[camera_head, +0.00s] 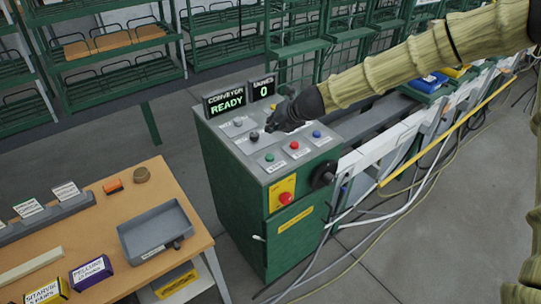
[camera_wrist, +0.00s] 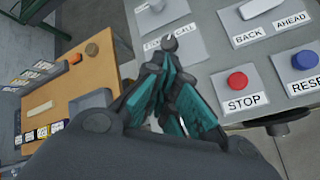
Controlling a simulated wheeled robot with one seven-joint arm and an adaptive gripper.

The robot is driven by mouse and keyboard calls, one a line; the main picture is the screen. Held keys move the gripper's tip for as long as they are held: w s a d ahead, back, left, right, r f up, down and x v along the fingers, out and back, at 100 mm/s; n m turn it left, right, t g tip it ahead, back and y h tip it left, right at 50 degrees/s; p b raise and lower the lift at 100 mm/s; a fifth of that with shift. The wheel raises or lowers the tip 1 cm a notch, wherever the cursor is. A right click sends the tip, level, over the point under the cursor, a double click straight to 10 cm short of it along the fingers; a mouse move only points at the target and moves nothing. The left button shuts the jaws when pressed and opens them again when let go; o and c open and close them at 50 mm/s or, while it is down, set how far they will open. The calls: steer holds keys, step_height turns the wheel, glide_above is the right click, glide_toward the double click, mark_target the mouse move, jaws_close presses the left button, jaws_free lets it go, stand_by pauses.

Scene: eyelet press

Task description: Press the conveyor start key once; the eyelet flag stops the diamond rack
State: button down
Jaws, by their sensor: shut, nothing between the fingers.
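The green cabinet's sloped grey panel (camera_head: 284,158) carries the keys. A green key (camera_head: 269,157) sits at its front left; its label is too small to read. It is hidden behind my gripper in the wrist view. The red STOP key (camera_head: 294,145) is to its right and also shows in the wrist view (camera_wrist: 237,82). My gripper (camera_head: 272,126) is shut and empty, above the panel behind the green and red keys. In the wrist view its fingertips (camera_wrist: 167,68) come together. A display (camera_head: 226,100) reads CONVEYOR READY. I cannot make out the eyelet flag or diamond rack.
A blue RESET key (camera_head: 317,134) and a dark knob (camera_head: 254,135) share the panel. A red button on a yellow plate (camera_head: 283,196) is on the cabinet front. A second display (camera_head: 262,88) reads 0. A wooden table (camera_head: 110,225) with a grey tray (camera_head: 140,222) stands left.

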mark_target(272, 155)
step_height(272, 155, down, 9)
steer(key=b, duration=0.7)
stand_by(1.6)
steer(key=shift+f+b, duration=0.3)
steer(key=shift+f, duration=0.05)
